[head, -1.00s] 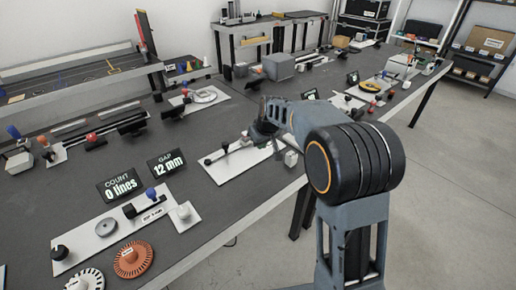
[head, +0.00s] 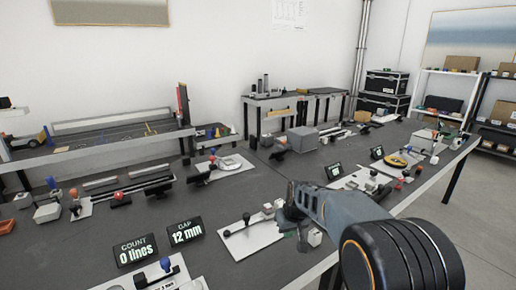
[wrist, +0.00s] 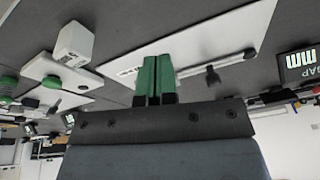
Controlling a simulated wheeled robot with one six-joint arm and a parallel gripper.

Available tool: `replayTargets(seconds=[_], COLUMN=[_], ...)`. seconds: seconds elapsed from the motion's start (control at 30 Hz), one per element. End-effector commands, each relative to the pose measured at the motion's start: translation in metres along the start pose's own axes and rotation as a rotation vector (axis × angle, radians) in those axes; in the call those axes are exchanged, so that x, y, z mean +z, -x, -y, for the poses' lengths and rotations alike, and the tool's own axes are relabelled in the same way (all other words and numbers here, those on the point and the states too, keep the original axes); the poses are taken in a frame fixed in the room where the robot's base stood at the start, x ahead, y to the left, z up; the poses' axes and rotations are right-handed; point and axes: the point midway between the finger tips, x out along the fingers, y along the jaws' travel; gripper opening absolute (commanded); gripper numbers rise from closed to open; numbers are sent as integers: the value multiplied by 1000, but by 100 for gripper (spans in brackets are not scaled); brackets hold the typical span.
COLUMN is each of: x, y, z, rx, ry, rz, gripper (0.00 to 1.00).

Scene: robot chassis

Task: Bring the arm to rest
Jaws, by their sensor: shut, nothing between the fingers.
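My arm reaches from the lower right of the head view over the long dark workbench (head: 240,195). My gripper (head: 287,214) is at its end, beside a white plate that carries a thin dark rod. In the wrist view the two green fingers of my gripper (wrist: 155,76) are pressed together with nothing between them. Behind them in that view lie the white plate (wrist: 215,38) and its rod. The gap between the fingertips and the bench is hard to judge.
A small white block (wrist: 74,44) stands near the gripper. Open floor lies to the right.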

Motion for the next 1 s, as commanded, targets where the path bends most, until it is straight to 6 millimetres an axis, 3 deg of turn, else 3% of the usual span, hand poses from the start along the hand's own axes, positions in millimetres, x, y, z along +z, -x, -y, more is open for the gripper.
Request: replayTargets(seconds=[0.3, 0.5, 0.63, 0.8, 1.0], x=[131, 186, 199, 197, 196], y=[98, 145, 166, 187, 188], z=[11, 17, 19, 20, 20], rx=[64, 99, 112, 121, 122], ry=[-198, -241, -242, -246, -248], rz=[83, 45, -1, -58, -62], gripper=[0, 0, 0, 0, 0])
